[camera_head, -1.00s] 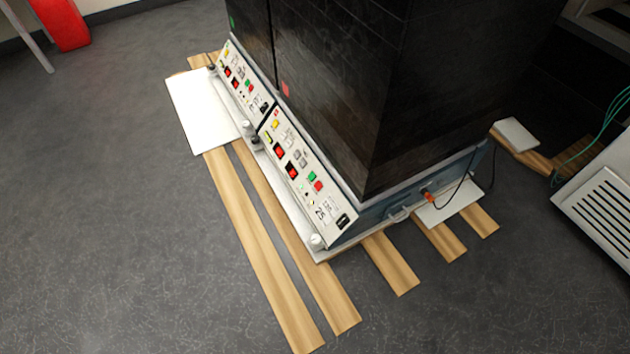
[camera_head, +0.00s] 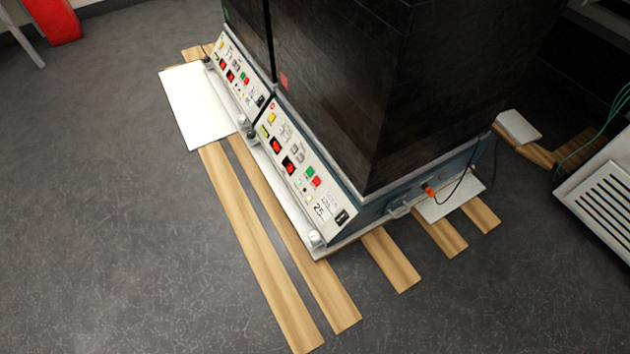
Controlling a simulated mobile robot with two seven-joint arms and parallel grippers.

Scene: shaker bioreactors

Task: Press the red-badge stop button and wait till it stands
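A red badge (camera_head: 284,82) is on the lower front of the nearer dark shaker cabinet (camera_head: 345,100). Below it is a sloped white control panel (camera_head: 303,172) with a green button (camera_head: 311,172) and a red button (camera_head: 317,182) side by side, plus two red-and-black switches or displays and a yellow label. A second dark cabinet with a green badge (camera_head: 227,12) stands at the far left end, with its own similar panel (camera_head: 238,75). Panel lettering is too small to read. Neither of my grippers is in view, and nothing touches the buttons.
The shakers stand on wooden planks (camera_head: 262,250) that stick out over the grey floor. A white board (camera_head: 196,107) lies at the left. A white vented unit (camera_head: 605,190) is at the right, and a red object (camera_head: 53,18) is at the top left. The left floor is clear.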

